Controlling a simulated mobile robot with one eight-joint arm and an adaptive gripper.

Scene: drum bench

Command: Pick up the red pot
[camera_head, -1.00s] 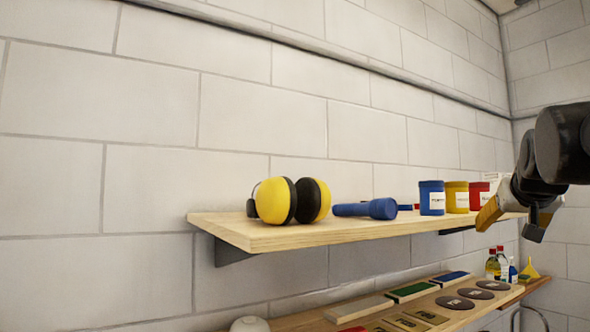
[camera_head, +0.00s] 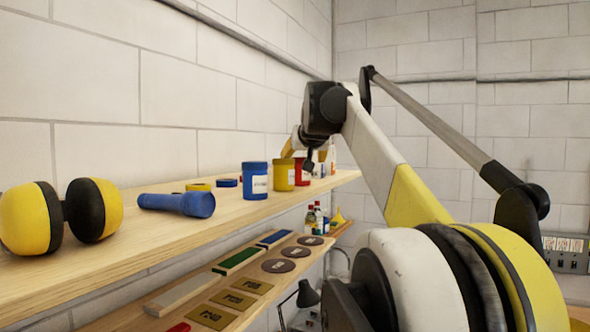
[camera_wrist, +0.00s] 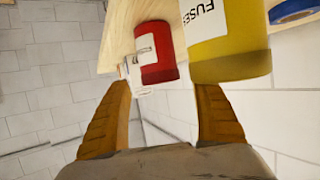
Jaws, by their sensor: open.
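The red pot (camera_head: 301,176) with a white label stands upright on the upper wooden shelf, right of a yellow pot (camera_head: 283,174). My gripper (camera_head: 304,148) is at the red pot's upper part in the head view and partly covers it. In the wrist view the red pot (camera_wrist: 156,50) shows just beyond the open fingers (camera_wrist: 163,88), in line with the gap between them. The yellow pot, labelled FUSES (camera_wrist: 228,45), is close beyond the right fingertip. I cannot tell whether any finger touches a pot.
The shelf (camera_head: 110,243) also holds a blue pot (camera_head: 255,181), a blue torch (camera_head: 178,203) and yellow ear defenders (camera_head: 62,217). A lower board (camera_head: 195,305) carries discs and blocks, with bottles (camera_head: 315,217) beyond. The wall runs close behind the shelf.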

